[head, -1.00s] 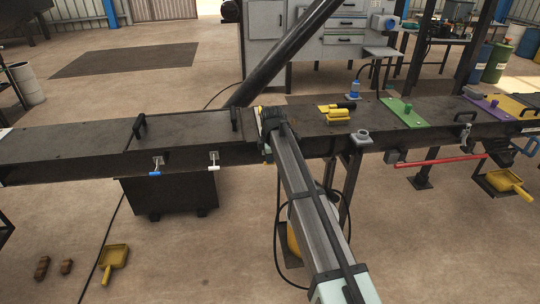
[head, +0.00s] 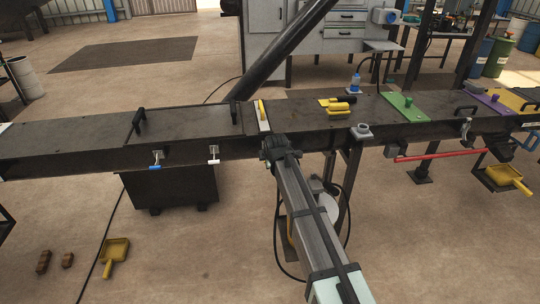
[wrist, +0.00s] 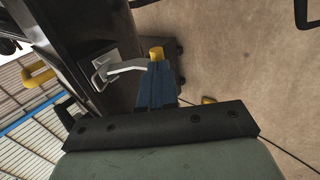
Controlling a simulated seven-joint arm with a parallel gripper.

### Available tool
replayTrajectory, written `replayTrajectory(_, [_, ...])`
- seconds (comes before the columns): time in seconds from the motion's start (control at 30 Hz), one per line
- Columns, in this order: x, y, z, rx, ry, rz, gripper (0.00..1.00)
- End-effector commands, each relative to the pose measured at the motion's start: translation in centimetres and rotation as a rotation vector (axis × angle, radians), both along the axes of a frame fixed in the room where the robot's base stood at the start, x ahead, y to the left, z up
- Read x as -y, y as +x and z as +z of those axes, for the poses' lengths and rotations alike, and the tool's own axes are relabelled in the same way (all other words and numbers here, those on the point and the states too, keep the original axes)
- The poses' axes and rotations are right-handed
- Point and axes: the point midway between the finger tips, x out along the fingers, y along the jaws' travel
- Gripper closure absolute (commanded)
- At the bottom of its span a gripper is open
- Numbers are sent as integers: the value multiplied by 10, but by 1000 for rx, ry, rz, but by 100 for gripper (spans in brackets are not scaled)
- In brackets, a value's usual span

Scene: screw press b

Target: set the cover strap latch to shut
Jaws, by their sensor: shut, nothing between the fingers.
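In the wrist view a silver latch lever (wrist: 125,67) with a yellow tip (wrist: 156,53) stands out from a small plate (wrist: 103,70) on the machine's dark side wall. My gripper (wrist: 155,72) is shut and empty. Its blue fingers are right beside the yellow tip; whether they touch it I cannot tell. In the head view my gripper (head: 268,152) is in front of the beam's front side, below a pale strap (head: 265,125) with a yellow handle (head: 261,108). The latch lever is hidden there behind my gripper and arm.
Two small levers, one blue-tipped (head: 155,168) and one white (head: 213,155), hang on the beam front to the left. A grey ring fitting (head: 361,131) and a red bar (head: 440,156) are to the right. The floor in front is mostly clear.

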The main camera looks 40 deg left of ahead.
Motion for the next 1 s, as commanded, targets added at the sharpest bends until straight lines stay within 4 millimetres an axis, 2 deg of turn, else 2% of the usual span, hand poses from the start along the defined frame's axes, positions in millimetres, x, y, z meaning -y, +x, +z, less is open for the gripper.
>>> replayTrajectory(0.23, [0, 1, -22, 158, 156, 0, 100])
replayTrajectory(0.6, [-9, 9, -40, 328, 328, 1, 100])
replayTrajectory(1.0, [-16, 16, -52, 329, 330, -1, 100])
